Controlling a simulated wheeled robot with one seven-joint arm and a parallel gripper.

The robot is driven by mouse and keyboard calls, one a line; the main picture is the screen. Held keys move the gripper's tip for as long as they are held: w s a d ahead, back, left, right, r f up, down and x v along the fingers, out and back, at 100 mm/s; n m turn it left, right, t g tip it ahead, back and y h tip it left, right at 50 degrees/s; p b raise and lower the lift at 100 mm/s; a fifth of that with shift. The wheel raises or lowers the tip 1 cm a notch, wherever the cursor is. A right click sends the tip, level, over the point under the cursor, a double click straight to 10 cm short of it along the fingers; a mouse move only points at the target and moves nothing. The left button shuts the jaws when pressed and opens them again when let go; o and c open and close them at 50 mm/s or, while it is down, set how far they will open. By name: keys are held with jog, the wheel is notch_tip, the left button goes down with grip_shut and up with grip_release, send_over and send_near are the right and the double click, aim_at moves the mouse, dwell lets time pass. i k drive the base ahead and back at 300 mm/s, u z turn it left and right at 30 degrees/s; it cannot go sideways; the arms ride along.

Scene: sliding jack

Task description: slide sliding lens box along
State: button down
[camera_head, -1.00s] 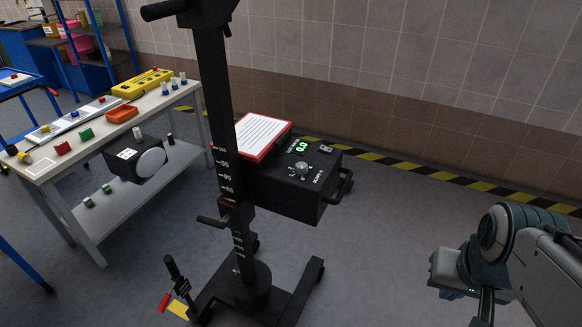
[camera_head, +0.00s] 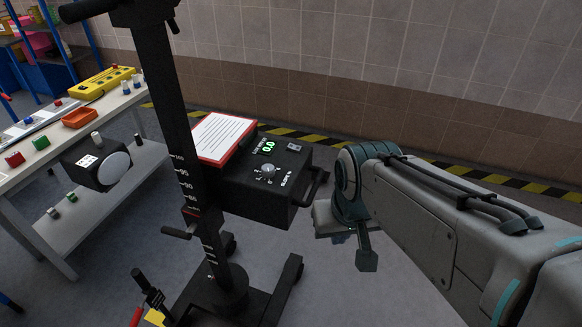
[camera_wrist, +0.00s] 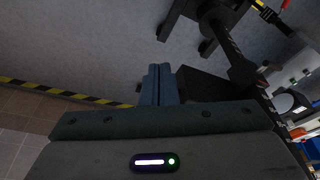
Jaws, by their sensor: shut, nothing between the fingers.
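A black box with a pale round lens (camera_head: 97,165) shows left of the black column, in front of the table; its lens also shows in the wrist view (camera_wrist: 285,103). A black control box (camera_head: 262,185) with a green 0.0 display, a knob and a side handle (camera_head: 314,188) is on the column's right. I cannot tell which is the sliding lens box. My gripper (camera_head: 366,262) is shut and empty, pointing down to the right of the handle, apart from it in the head view. In the wrist view its fingers (camera_wrist: 160,84) appear beside the dark control box (camera_wrist: 205,86).
The scaled column (camera_head: 185,180) stands on a wheeled black base (camera_head: 232,300) with a crank and a pedal. A red-edged sheet (camera_head: 222,137) rests by the control box. A table with an orange tray (camera_head: 79,118) is at left. A tiled wall stands behind.

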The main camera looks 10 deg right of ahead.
aim_at(239, 188)
jog(key=z, duration=1.3)
jog(key=i, duration=0.5)
jog(key=u, duration=2.05)
